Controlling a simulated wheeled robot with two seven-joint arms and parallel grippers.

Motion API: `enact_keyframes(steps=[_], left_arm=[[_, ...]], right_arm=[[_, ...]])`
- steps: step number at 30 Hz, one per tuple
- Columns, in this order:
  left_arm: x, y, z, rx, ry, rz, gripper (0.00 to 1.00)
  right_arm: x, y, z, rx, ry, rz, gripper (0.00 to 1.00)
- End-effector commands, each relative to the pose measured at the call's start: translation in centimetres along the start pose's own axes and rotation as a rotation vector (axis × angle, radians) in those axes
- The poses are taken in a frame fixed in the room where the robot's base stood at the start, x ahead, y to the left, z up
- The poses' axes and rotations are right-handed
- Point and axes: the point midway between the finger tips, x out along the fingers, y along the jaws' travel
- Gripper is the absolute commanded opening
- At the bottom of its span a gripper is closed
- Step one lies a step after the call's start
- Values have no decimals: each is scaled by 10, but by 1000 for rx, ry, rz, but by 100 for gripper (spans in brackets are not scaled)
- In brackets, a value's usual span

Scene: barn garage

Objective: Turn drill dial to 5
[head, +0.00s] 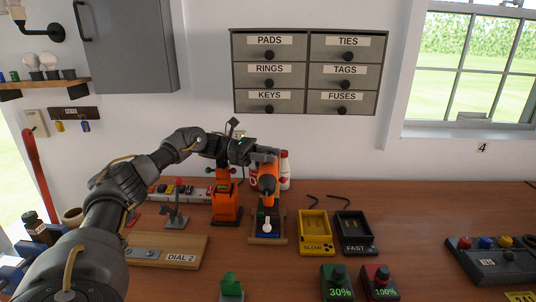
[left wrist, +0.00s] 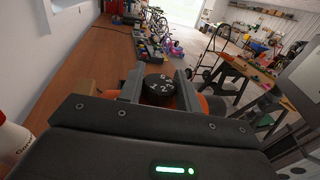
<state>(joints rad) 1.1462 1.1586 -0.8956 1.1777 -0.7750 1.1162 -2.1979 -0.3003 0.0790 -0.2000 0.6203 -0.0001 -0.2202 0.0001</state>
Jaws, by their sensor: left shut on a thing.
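An orange and black drill (head: 268,184) stands upright on a small wooden base with a blue and white front at the middle of the workbench. My left gripper (head: 268,154) is at the top of this drill, reaching in from the left. In the left wrist view, the black drill dial (left wrist: 158,86) with white numbers sits between the two fingers of my left gripper (left wrist: 159,92), which is shut on it. The numbers 1, 2 and 3 can be made out; which one is set cannot be told. My right gripper is not in view.
Another orange tool (head: 226,207) stands just left of the drill. A white and red bottle (head: 285,172) is close behind it. A yellow SLOW charger (head: 315,232) and a black FAST charger (head: 354,232) lie to the right.

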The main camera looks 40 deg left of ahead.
Motion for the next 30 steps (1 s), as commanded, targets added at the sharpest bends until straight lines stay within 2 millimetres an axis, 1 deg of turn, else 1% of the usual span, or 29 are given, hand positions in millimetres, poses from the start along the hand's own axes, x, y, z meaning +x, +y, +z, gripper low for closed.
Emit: enact_keyframes(steps=[8, 9, 13, 23, 26, 30], left_arm=[[0, 0, 0, -1, 1, 1, 11], [0, 0, 0, -1, 1, 1, 36], [0, 0, 0, -1, 1, 0, 53], [0, 0, 1, 0, 1, 0, 54], [0, 0, 10, 3, 0, 0, 54], [-1, -2, 32, 6, -1, 0, 54]], right_arm=[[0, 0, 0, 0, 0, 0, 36], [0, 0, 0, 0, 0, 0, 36], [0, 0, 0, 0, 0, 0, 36], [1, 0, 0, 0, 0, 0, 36], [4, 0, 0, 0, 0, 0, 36], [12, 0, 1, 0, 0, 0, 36]])
